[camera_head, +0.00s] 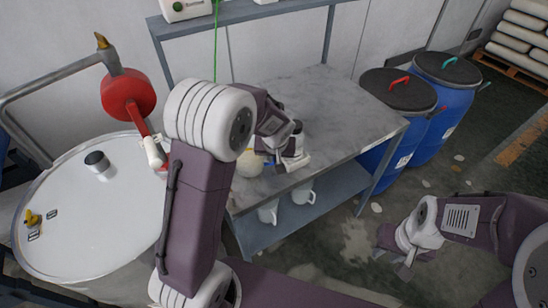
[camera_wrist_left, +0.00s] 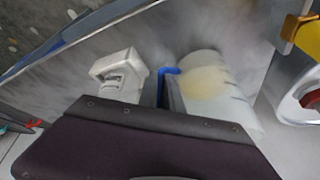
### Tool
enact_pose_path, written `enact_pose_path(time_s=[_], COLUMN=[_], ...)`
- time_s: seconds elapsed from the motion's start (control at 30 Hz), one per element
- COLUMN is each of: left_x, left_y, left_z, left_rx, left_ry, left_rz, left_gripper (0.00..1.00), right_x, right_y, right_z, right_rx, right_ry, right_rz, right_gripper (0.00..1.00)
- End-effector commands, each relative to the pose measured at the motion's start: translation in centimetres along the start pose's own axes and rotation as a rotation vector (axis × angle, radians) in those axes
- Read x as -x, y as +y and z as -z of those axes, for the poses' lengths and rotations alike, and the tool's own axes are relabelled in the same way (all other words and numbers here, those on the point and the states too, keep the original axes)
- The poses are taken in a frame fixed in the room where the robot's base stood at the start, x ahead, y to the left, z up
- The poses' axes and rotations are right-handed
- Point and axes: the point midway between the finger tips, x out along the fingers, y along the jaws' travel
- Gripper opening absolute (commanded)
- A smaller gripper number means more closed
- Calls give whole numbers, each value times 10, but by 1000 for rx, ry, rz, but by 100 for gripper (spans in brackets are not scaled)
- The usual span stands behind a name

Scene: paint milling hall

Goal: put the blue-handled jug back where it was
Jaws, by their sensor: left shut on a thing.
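The blue-handled jug is a pale, ribbed jug (camera_wrist_left: 218,95) with a cream-coloured inside or content, in the wrist view. Its blue handle (camera_wrist_left: 168,72) lies by the fingers of my left gripper (camera_wrist_left: 148,82), which is shut on it. In the head view my left gripper (camera_head: 284,160) is over the front part of the grey worktable (camera_head: 330,105). There the jug (camera_head: 248,165) shows only partly, behind my left arm. I cannot tell whether its base touches the tabletop. My right gripper (camera_head: 397,258) is empty, its fingers apart, over the floor at right.
Two white jugs (camera_head: 268,211) (camera_head: 303,195) stand on the table's lower shelf (camera_head: 330,185). Blue drums (camera_head: 445,95) stand right of the table. A large round vessel (camera_head: 110,215) with a red part (camera_head: 129,95) is at left. The tabletop's right side is clear.

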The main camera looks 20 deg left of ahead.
Motion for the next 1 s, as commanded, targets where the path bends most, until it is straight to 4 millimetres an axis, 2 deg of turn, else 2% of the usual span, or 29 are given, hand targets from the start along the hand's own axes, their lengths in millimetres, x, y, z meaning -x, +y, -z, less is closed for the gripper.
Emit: enact_pose_path(time_s=[0.13,0.2,0.23,0.57,0.67,1.0], left_x=[-4,-2,-2,1,13,97], left_y=[0,0,0,0,0,1], left_z=[-1,-1,-1,0,2,1], left_rx=[0,0,0,0,1,0], left_ry=[1,0,0,0,3,4], left_rz=[0,0,0,0,-1,-2], left_gripper=[0,23,31,31,31,31], right_x=[-5,-3,-3,0,2,8], right_y=[0,0,0,0,0,0], right_z=[0,0,0,0,0,1], right_rx=[0,0,0,0,0,0], right_ry=[0,0,0,0,0,0], right_rz=[0,0,0,0,0,0], right_gripper=[30,30,30,30,30,30])
